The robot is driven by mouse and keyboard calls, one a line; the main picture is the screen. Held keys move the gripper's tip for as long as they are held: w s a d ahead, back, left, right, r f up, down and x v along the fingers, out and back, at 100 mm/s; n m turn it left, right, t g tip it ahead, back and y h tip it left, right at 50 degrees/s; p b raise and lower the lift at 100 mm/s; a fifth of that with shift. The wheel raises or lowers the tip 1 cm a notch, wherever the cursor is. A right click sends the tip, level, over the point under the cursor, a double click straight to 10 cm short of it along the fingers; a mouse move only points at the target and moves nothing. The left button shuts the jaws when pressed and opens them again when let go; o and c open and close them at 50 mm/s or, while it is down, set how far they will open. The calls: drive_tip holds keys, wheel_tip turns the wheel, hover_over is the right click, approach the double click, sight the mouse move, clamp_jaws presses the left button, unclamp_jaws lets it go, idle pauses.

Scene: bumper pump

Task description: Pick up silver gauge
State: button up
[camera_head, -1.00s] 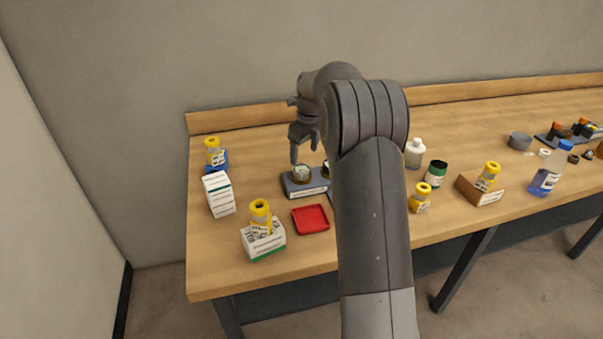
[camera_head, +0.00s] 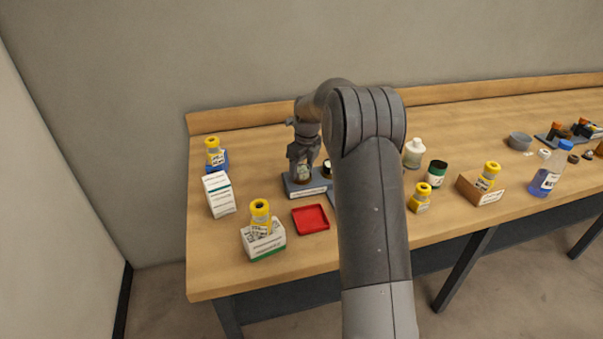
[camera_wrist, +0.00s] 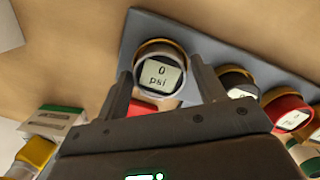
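A round gauge (camera_wrist: 160,70) with a metallic, slightly brassy rim and a display reading "0 psi" sits on a blue-grey rack (camera_wrist: 140,22). It stands left of a black gauge (camera_wrist: 238,82) and a red gauge (camera_wrist: 287,110). I cannot tell for sure that its metal is silver. My gripper (camera_wrist: 160,82) is open, with one finger on each side of this gauge; contact is not clear. In the head view my gripper (camera_head: 303,172) points down over the rack (camera_head: 312,189) and partly hides the gauge. My arm hides the rack's right part.
A red tray (camera_head: 310,219) lies in front of the rack. A white bottle (camera_head: 414,153) and a green jar (camera_head: 436,173) stand to the right.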

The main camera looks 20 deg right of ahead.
drive_tip(key=c, duration=0.8)
drive_tip(key=shift+r, duration=0.1)
drive_tip(key=shift+c, duration=0.2)
